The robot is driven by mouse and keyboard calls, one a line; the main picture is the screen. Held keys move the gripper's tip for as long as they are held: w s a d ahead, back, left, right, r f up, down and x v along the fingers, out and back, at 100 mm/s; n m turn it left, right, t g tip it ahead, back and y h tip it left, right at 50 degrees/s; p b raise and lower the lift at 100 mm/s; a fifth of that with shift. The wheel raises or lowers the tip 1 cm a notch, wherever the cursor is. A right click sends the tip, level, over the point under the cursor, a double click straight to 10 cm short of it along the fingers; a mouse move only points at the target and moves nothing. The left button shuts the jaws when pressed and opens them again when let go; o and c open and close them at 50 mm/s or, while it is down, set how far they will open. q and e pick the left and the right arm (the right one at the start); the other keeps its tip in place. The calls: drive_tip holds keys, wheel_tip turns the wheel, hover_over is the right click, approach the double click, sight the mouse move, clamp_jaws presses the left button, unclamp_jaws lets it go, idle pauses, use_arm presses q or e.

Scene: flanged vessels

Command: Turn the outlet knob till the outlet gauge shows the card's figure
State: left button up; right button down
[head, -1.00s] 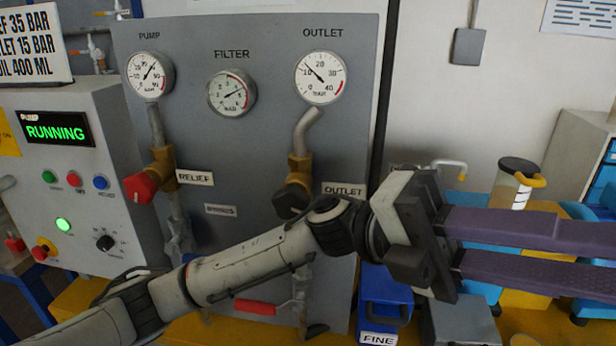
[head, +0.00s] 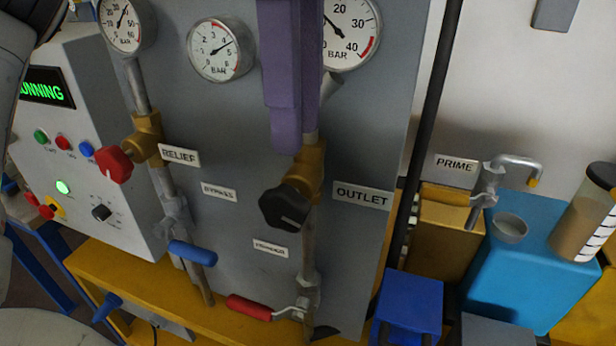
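The black outlet knob (head: 284,207) sits on a brass valve on the panel, left of the OUTLET label (head: 362,195). A pale pointer line shows on its face. The outlet gauge (head: 352,38) above it is cut by the top edge and partly covered by my purple gripper fingers; its needle points up-left, and the covered scale leaves the reading unclear. My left gripper (head: 291,140) hangs from the top, fingertips just above the knob, apparently not around it. The fingers overlap in this view, so their gap is hidden. The card is out of view. My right gripper is not in view.
The red relief knob (head: 114,164) is at left. A blue lever (head: 192,253) and a red lever (head: 249,307) stick out lower down. A black upright post (head: 428,140) stands right of the outlet valve. A tap and a clear jug (head: 585,215) are further right.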

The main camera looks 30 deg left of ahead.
sight(293, 193)
use_arm(q)
drive_tip(key=shift+a+r, duration=0.1)
drive_tip(key=shift+a, duration=0.25)
drive_tip(key=shift+f+b, duration=0.3)
drive_tip(key=shift+f, duration=0.1)
wheel_tip(293, 193, down, 8)
drive_tip(key=b, duration=0.3)
drive_tip(key=shift+s+f, duration=0.1)
drive_tip(key=shift+f+b, duration=0.4)
drive_tip(key=shift+f, duration=0.1)
